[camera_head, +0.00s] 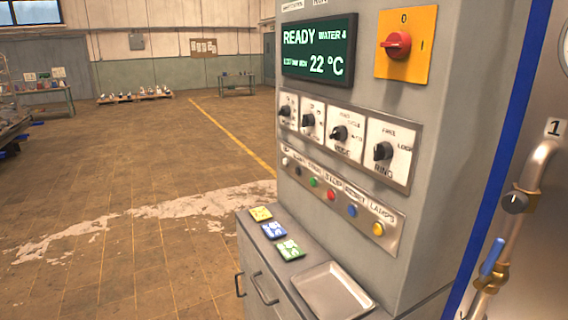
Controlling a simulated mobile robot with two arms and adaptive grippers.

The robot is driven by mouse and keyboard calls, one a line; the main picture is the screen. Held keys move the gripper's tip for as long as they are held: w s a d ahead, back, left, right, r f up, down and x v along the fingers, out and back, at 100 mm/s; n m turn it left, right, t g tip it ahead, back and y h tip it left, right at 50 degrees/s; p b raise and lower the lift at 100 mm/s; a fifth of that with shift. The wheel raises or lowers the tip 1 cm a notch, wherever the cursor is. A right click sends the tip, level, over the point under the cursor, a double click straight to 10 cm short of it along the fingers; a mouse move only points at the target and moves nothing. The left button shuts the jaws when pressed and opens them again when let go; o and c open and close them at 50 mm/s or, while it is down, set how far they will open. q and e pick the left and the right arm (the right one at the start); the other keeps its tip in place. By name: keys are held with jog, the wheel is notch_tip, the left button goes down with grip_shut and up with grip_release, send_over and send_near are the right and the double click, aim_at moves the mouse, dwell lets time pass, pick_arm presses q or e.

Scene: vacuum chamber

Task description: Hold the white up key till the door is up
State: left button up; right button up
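The white up key (285,161) is the leftmost small round key on the key strip (392,243) of the grey control cabinet (330,240). It sits under a label that seems to read UP. A black key (298,171) is just to its right, then a green key (313,182), a red key (332,194), a blue key (352,211) and a yellow key (378,229). Nothing touches the white key. No door can be clearly made out. Neither of my grippers is in view.
A screen (319,50) reads READY and 22 °C. A red rotary switch (397,45) and several black knobs are above the keys. A ledge below holds coloured cards (273,230) and a metal tray (331,290). Pipes (528,180) stand at right. Open floor lies left.

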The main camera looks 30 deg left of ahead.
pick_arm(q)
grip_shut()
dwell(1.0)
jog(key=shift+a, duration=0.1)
